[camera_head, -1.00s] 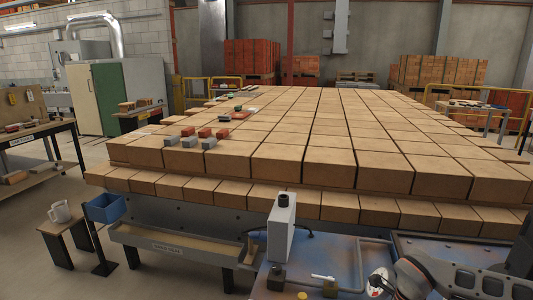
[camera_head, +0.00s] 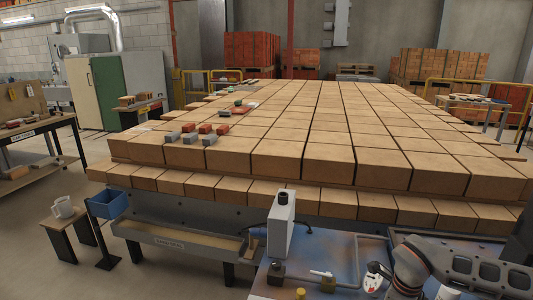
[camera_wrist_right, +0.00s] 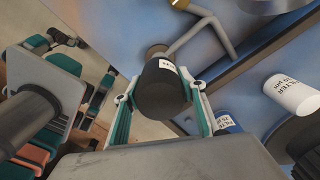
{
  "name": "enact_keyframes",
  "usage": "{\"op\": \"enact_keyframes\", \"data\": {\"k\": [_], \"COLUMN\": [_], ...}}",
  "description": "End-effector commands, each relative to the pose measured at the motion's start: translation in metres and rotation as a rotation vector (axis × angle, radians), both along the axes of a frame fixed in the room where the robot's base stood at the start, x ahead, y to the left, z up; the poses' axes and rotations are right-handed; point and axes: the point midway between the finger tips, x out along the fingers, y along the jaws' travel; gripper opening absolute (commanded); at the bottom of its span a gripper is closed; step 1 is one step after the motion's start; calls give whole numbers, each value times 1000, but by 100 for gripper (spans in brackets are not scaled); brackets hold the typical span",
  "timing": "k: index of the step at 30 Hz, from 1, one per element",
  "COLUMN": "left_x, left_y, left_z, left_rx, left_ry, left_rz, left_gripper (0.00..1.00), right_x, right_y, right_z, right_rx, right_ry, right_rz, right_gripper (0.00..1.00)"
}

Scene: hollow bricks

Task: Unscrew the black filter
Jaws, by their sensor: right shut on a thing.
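The black filter (camera_wrist_right: 160,90) shows in the right wrist view, with a white label near its upper edge. My right gripper (camera_wrist_right: 160,108) has one finger on each side of the filter and is shut on it. A brass fitting (camera_wrist_right: 157,52) lies just beyond the filter; I cannot tell whether the two are joined. In the head view my right arm reaches in at the lower right, and I cannot make out the filter or the fingertips there.
A white filter (camera_wrist_right: 292,95) and a blue-and-white filter (camera_wrist_right: 226,123) are right of the gripper. A bent pipe (camera_wrist_right: 192,35) runs close above it. In the head view a grey box (camera_head: 281,228) stands on the blue bench, with a large deck of bricks (camera_head: 280,160) behind.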

Motion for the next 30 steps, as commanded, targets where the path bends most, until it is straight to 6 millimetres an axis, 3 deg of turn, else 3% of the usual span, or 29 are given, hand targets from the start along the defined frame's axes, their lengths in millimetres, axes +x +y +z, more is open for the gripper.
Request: {"op": "enact_keyframes", "data": {"k": [4, 16, 30], "left_x": [1, 1, 1], "left_y": [0, 0, 0], "left_z": [11, 13, 34], "left_rx": [0, 0, -1], "left_ry": [-2, -2, -2], "left_rz": [1, 1, 0], "left_gripper": [0, 0, 0], "right_x": [0, -2, -29], "right_y": [0, 1, 17], "right_z": [13, 13, 24], "right_rx": [0, 0, 1], "right_ry": [-1, 0, 1], "right_rz": [0, 1, 1], "right_gripper": [17, 17, 17]}}
